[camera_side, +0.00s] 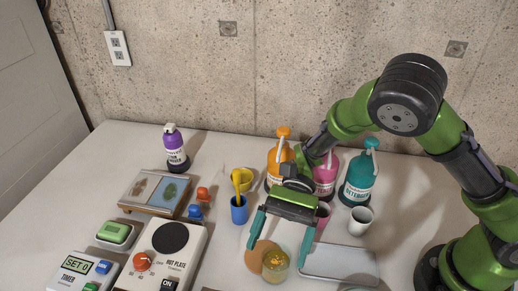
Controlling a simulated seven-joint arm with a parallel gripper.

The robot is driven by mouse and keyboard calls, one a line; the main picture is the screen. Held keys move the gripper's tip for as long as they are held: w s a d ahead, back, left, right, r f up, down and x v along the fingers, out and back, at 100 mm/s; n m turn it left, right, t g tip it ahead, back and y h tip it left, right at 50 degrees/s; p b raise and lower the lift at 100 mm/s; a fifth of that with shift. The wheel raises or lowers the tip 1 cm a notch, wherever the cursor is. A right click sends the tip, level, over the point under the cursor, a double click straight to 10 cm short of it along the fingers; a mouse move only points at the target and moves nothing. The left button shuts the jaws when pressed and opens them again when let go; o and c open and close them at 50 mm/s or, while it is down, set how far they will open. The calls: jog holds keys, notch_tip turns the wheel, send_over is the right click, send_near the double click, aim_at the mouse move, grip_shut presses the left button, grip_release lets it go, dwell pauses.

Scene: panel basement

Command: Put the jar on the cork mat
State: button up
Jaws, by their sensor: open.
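The jar (276,266) is a small glass jar with yellowish contents. The cork mat (257,252) is a round tan disc, partly hidden behind the jar and the gripper. The jar overlaps the mat's right edge in the picture; I cannot tell whether it rests on the mat or in front of it. My gripper (278,255) is open, with its teal fingers pointing down, one on each side of the jar. I see no contact between the fingers and the jar.
A grey tray (340,264) lies right of the jar. Orange (275,168) and teal (359,178) bottles stand behind, with a white cup (361,220) in front of them. A blue cup (239,212) and the hot plate (160,256) are on the left.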

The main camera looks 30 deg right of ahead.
jog(key=s+d+r+n+t+h, duration=0.1)
jog(key=d+r+n+t+h, duration=0.2)
jog(key=d+r+t, duration=0.4)
jog(key=s+d+r+n+t+h, duration=0.1)
jog(key=d+r+n+t+h, duration=0.3)
jog(key=d, duration=1.2)
notch_tip(320, 180, up, 7)
jog(key=t+h, duration=0.2)
jog(key=t, duration=0.2)
jog(key=shift+s+d+f+h, duration=0.15)
jog(key=shift+s+d+h, duration=0.05)
jog(key=shift+s+h, duration=0.1)
